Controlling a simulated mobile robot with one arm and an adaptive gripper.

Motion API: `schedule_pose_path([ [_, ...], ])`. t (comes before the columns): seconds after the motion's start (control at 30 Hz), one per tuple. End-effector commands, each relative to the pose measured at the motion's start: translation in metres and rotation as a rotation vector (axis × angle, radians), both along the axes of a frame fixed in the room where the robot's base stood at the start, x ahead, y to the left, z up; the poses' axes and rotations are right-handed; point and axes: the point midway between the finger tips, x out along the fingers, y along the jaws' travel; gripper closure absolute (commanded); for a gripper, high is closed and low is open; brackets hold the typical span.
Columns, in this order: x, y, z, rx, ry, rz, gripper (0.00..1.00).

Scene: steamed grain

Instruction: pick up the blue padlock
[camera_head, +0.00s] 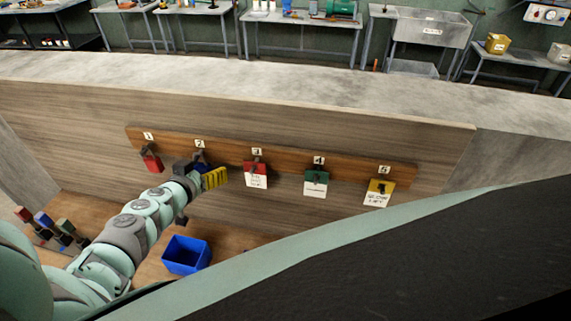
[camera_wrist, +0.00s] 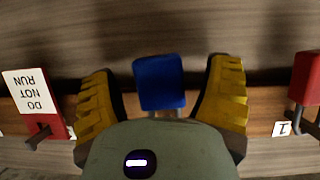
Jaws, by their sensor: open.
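The blue padlock (camera_wrist: 160,82) hangs from the wooden rail, upside down in the wrist view, with its body between my gripper's yellow fingers. My gripper (camera_wrist: 163,78) is open, one finger on each side of the padlock, with a visible gap on both sides. In the head view my gripper (camera_head: 214,178) is at the rail below label 2 and hides most of the padlock there. The shackle is mostly hidden behind the gripper body in the wrist view.
A red padlock (camera_head: 152,162) hangs at label 1. A blue bin (camera_head: 186,254) stands below.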

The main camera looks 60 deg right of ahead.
Motion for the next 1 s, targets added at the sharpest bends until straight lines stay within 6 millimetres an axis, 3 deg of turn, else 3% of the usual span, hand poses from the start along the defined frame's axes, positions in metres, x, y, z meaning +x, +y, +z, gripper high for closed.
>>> schedule_pose_path([
  [0.2, -0.0012, -0.0008, -0.0001, 0.001, 0.0, -0.004, 0.22],
  [0.9, -0.0002, 0.0, 0.0, 0.0, 0.0, 0.0, 0.94],
  [1.0, -0.0002, 0.0001, 0.0001, 0.0, 0.0, 0.0, 1.0],
])
